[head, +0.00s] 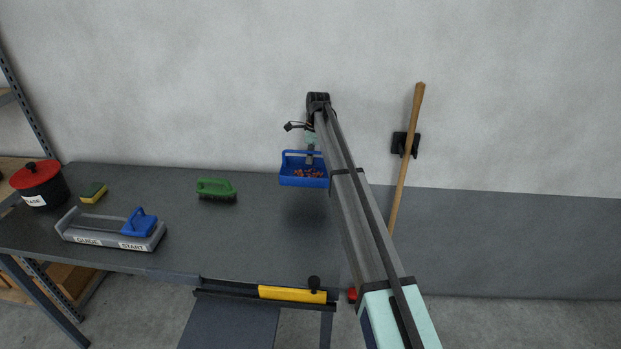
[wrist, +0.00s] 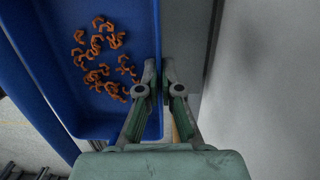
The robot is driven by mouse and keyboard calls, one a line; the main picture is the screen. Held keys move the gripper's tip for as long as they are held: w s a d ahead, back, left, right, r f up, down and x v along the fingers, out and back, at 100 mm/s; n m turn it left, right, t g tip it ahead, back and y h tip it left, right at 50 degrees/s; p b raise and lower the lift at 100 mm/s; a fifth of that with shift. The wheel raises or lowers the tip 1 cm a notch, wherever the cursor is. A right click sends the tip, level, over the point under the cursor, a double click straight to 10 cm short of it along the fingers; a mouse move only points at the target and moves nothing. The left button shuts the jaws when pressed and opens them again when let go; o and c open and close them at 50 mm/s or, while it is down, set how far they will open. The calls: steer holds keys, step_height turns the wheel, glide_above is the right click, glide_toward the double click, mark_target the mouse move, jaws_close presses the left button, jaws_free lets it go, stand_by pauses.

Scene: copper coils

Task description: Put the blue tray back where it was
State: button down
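The blue tray (head: 303,181) is in the air over the right end of the grey table, with a shadow below it. It is roughly level and holds small copper coils (head: 310,173). My gripper (head: 310,160) reaches the tray from above. In the wrist view the tray (wrist: 45,75) fills the left side, with coils (wrist: 100,60) loose on its floor. There my gripper's fingers (wrist: 159,78) are close together at the tray's right edge and appear shut on it. The exact contact is partly hidden.
On the table (head: 255,235) are a green brush (head: 215,188), a guide rail (head: 90,232) with a blue-handled block (head: 139,224), a sponge (head: 93,193) and a red-lidded black pot (head: 39,186). The table's middle is clear.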

step_height(320, 180, down, 10)
steer(key=shift+f+p, duration=0.1)
steer(key=shift+p, duration=1.1)
steer(key=shift+f, duration=0.1)
steer(key=c, duration=1.3)
jaws_free()
steer(key=r+b, duration=0.1)
steer(key=r, duration=0.3)
steer(key=d+r+b, duration=0.1)
steer(key=r, duration=0.3)
steer(key=r+b, duration=0.2)
steer(key=r, duration=0.2)
steer(key=shift+w+d+r, duration=0.1)
steer(key=shift+d, duration=0.15)
